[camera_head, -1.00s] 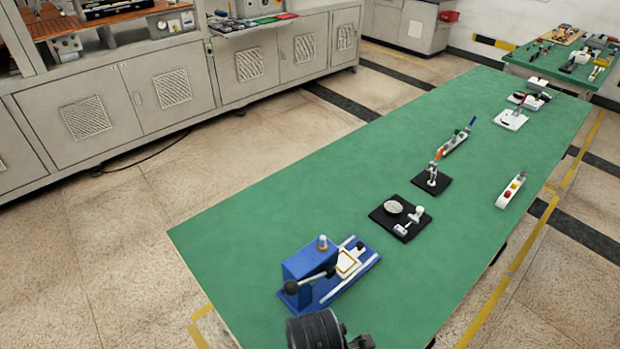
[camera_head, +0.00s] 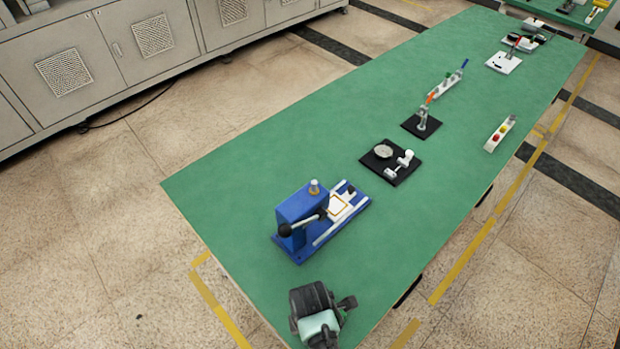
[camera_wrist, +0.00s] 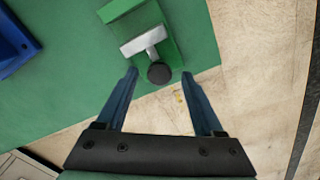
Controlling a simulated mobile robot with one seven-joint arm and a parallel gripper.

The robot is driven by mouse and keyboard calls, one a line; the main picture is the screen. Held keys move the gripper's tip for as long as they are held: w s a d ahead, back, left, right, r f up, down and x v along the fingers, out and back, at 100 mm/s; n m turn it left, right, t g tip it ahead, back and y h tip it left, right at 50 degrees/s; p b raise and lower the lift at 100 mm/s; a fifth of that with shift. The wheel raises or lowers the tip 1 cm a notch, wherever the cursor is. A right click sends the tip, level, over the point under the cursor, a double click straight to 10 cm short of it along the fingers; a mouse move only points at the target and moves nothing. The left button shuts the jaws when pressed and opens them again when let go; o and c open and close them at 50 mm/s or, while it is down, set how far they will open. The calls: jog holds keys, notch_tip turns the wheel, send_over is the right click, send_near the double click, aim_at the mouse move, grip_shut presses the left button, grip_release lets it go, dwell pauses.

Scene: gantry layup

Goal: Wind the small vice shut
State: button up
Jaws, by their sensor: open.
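The small vice shows in the wrist view as a green body (camera_wrist: 170,22) with a pale metal piece (camera_wrist: 143,41) and a round black knob (camera_wrist: 160,74) at its near end. It sits on the green table near the edge. My gripper (camera_wrist: 160,78) is open and empty, its two blue-grey fingers apart with the knob between their tips in the picture. I cannot tell whether the fingers are down at the knob's height or above it. In the head view my dark wrist is at the table's near end, and I cannot make out the vice there.
A blue press-like fixture (camera_head: 300,207) with a lever stands close by on the green table (camera_head: 240,180).

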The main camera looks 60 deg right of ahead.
jog(key=shift+f, duration=0.2)
grip_shut()
dwell(0.3)
